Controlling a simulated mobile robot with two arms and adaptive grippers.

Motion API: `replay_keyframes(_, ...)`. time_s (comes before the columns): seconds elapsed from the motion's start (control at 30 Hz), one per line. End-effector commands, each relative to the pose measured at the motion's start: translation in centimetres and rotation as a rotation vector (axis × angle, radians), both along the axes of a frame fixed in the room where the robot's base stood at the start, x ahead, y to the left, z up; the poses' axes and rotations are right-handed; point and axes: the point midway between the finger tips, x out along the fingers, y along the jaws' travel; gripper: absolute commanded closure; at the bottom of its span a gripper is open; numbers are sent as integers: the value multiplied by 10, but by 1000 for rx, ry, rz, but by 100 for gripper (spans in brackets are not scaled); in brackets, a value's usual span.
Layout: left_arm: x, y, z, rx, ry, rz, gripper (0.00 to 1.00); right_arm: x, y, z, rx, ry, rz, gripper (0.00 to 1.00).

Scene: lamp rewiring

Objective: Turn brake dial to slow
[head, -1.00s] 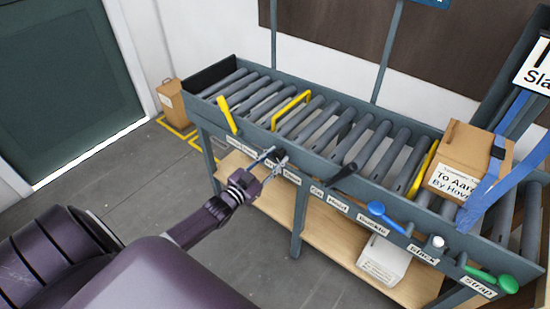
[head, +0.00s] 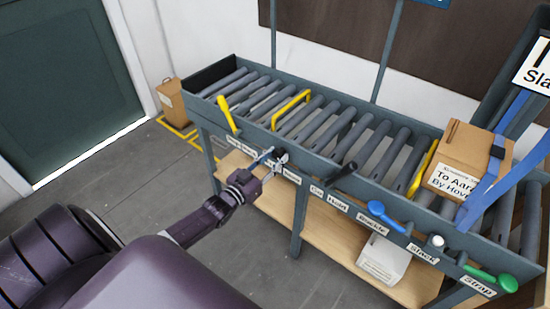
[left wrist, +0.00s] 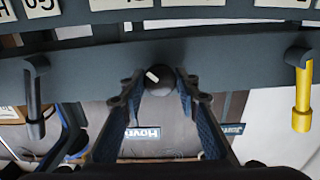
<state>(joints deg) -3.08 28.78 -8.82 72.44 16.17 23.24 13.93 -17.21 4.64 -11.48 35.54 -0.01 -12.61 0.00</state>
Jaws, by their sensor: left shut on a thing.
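The brake dial (left wrist: 157,78) is a round black knob with a short white mark, on the grey front rail of the roller conveyor. The mark lies slanted in the left wrist view. My left gripper (left wrist: 155,90) has its two fingers on either side of the dial and is shut on it. In the head view my left gripper (head: 273,159) reaches the rail from the left, and its fingers cover most of the dial. Small white labels (head: 290,177) sit along the rail by it, too small or covered to read. My right gripper is not in view.
A black lever (head: 342,172) is right of the dial and a yellow lever (head: 227,115) left of it. Blue (head: 385,215) and green (head: 495,280) handles stand farther right. A cardboard box (head: 470,158) sits on the rollers. The floor before the conveyor is clear.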

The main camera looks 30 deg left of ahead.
Motion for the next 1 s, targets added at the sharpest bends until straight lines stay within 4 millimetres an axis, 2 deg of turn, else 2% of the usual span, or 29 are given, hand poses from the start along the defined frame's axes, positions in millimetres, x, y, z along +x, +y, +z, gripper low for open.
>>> replay_keyframes(0.03, 0, 0, 0, -3, 1, 0, 95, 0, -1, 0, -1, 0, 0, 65)
replay_keyframes(0.07, 0, 0, 0, -3, 0, 0, 67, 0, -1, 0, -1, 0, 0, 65)
replay_keyframes(0.2, 0, 0, 0, -2, 0, 0, 53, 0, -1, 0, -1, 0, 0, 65)
replay_keyframes(0.57, -5, 0, -1, -1, 1, 0, 53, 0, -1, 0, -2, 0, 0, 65)
replay_keyframes(0.77, -34, 2, -2, -2, 3, -1, 53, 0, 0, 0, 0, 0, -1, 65)
replay_keyframes(1.0, -82, 6, -2, -2, 4, 0, 53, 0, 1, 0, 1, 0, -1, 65)
